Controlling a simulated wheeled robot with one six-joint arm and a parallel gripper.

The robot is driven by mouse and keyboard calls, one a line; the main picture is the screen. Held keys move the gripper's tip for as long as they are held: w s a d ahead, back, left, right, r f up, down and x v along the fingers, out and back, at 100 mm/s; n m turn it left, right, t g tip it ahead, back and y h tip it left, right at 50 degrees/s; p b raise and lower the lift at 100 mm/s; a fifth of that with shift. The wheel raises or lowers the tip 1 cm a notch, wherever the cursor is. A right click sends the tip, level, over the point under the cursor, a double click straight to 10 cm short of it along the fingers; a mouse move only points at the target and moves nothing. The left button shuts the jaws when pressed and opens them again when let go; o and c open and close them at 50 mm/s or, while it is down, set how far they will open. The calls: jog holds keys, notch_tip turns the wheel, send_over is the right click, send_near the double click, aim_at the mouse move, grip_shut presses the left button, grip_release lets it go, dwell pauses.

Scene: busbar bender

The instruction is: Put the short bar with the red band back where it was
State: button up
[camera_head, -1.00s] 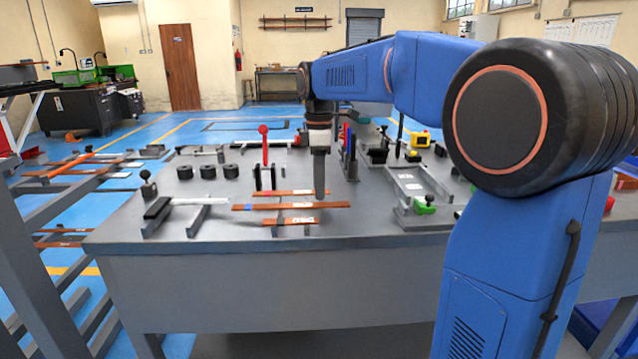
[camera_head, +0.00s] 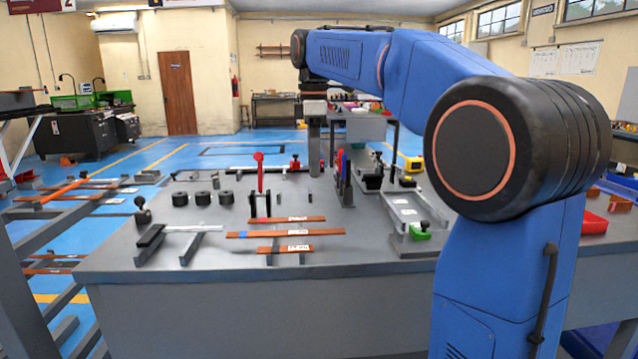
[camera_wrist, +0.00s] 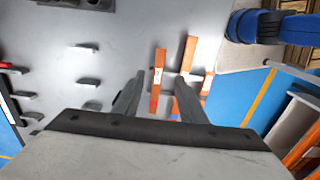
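Three copper bars with white labels lie side by side on the grey table: a far bar (camera_head: 280,219), a longest middle bar (camera_head: 270,235) with a blue band near its left end, and a shortest near bar (camera_head: 272,250). My gripper (camera_head: 314,172) is raised above the table, beyond the bars in the head view. In the wrist view my gripper (camera_wrist: 159,80) has its fingers apart, with nothing held between them. The far bar (camera_wrist: 156,98) shows below, between the fingers; the right finger partly hides the others.
A red-handled clamp (camera_head: 259,172) stands behind the bars, with several black round pieces (camera_head: 203,198) to its left. Upright red and blue handles (camera_head: 343,165) and a grey fixture with a green knob (camera_head: 420,231) stand right. The table's front strip is clear.

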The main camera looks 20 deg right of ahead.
jog(key=s+f+m, duration=0.2)
jog(key=s+f, duration=0.1)
jog(key=s, duration=0.2)
jog(key=s+f+m+t, duration=0.1)
jog(key=s+f+m, duration=0.1)
jog(key=s, duration=0.4)
jog(key=s+f+m+t, duration=0.1)
jog(key=s+f+m, duration=0.2)
jog(key=s+f, duration=0.1)
jog(key=shift+s+d+f, duration=0.1)
jog(key=shift+s+f, duration=0.25)
jog(key=shift+s, duration=0.35)
jog(key=s+f+m+t, duration=0.2)
jog(key=s+f+m, duration=0.5)
jog(key=s+f, duration=0.8)
notch_tip(320, 180, down, 3)
jog(key=shift+r+t, duration=0.1)
jog(key=shift+t, duration=0.3)
